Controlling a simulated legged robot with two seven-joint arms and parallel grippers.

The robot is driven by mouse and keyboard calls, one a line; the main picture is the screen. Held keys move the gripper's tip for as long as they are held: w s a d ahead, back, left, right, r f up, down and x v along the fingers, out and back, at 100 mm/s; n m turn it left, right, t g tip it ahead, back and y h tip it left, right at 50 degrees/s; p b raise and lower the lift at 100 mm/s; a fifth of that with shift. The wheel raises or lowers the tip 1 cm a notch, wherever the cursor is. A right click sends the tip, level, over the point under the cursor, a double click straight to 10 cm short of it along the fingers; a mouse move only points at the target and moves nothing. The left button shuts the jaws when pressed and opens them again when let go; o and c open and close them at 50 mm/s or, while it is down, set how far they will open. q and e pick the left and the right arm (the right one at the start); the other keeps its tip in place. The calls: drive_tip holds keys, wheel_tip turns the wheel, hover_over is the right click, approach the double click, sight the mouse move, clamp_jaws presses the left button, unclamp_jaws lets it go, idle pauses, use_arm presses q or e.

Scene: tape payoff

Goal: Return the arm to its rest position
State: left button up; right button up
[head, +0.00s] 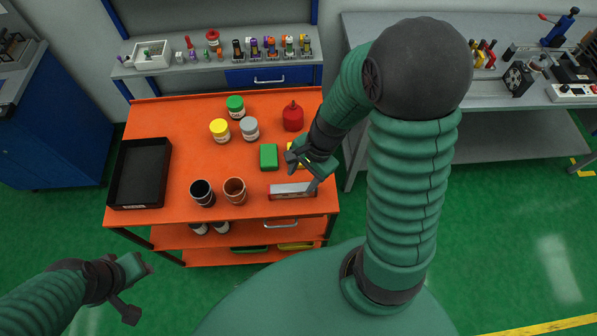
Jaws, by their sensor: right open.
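My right arm reaches from the right over the orange workbench (170,107). My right gripper (302,173) is open, with its fingers spread apart and nothing visible between them. It is above the right part of the bench. A red-and-grey long item (285,190) lies just below it near the front edge, and one finger overlaps it in the picture; I cannot tell if they touch. My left gripper (143,288) is open and empty at the lower left, over the green floor in front of the bench.
A green box (268,157) and red bottle (293,116) stand close to the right gripper. Several jars, a dark cup (202,193), a brown cup (235,190) and a black tray (140,174) are farther left. A grey shelf (205,67) runs behind; a grey table (520,95) stands right.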

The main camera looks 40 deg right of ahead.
use_arm(q)
drive_tip(key=shift+s+a, duration=0.25)
drive_tip(key=shift+a, duration=0.15)
use_arm(e)
drive_tip(key=a+r+n+t+h, duration=0.1)
drive_tip(key=a+r+n, duration=0.4)
drive_tip(key=n, duration=1.1)
drive_tip(key=shift+s+a+r+h, duration=0.25)
drive_tip(key=shift+s+a+h, duration=0.15)
drive_tip(key=shift+h, duration=0.4)
use_arm(q)
drive_tip(key=b+x, duration=0.2)
drive_tip(key=d+b+x, duration=0.1)
drive_tip(key=b+x, duration=0.1)
drive_tip(key=shift+s+f, duration=0.15)
drive_tip(key=shift+s, duration=0.05)
use_arm(e)
drive_tip(key=f, duration=0.2)
drive_tip(key=d+f, duration=0.1)
drive_tip(key=f, duration=0.1)
drive_tip(key=shift+w+f, duration=0.15)
drive_tip(key=shift+f, duration=0.1)
use_arm(q)
drive_tip(key=shift+s+a, duration=0.1)
drive_tip(key=shift+a, duration=0.25)
use_arm(e)
drive_tip(key=shift+a+r, duration=0.1)
drive_tip(key=shift+a, duration=0.2)
